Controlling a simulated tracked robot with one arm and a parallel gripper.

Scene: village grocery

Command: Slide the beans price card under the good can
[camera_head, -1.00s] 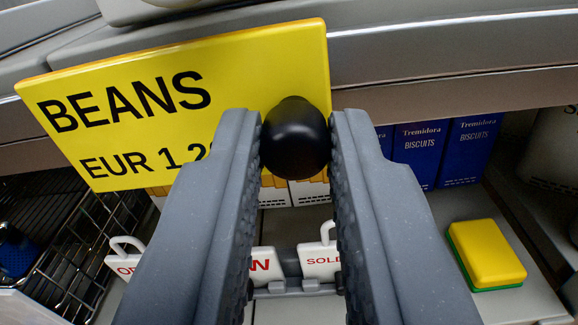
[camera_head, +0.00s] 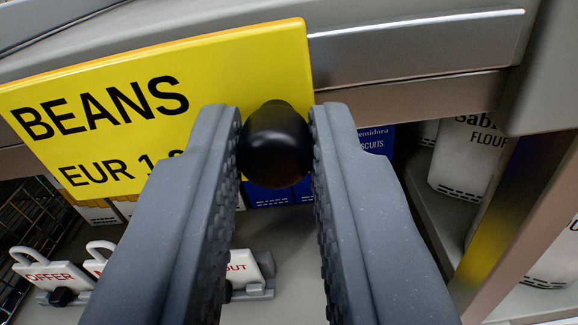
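The yellow beans price card (camera_head: 150,105) reads BEANS and a EUR price, partly hidden behind my left finger. It is tilted in the picture and fills the upper left. A black round knob (camera_head: 275,143) shows at its right end. My gripper (camera_head: 274,135) has its two grey ridged fingers on either side of the knob, both appearing to touch it. The card is held up in front of the shelf edge. No can shows in this view.
A grey shelf edge (camera_head: 420,50) runs behind the card. Below are small white signs, one reading OFFER (camera_head: 50,277), and blue biscuit boxes (camera_head: 377,140). White flour bags (camera_head: 468,160) stand at right behind an upright post (camera_head: 520,220). A wire basket (camera_head: 30,220) is at left.

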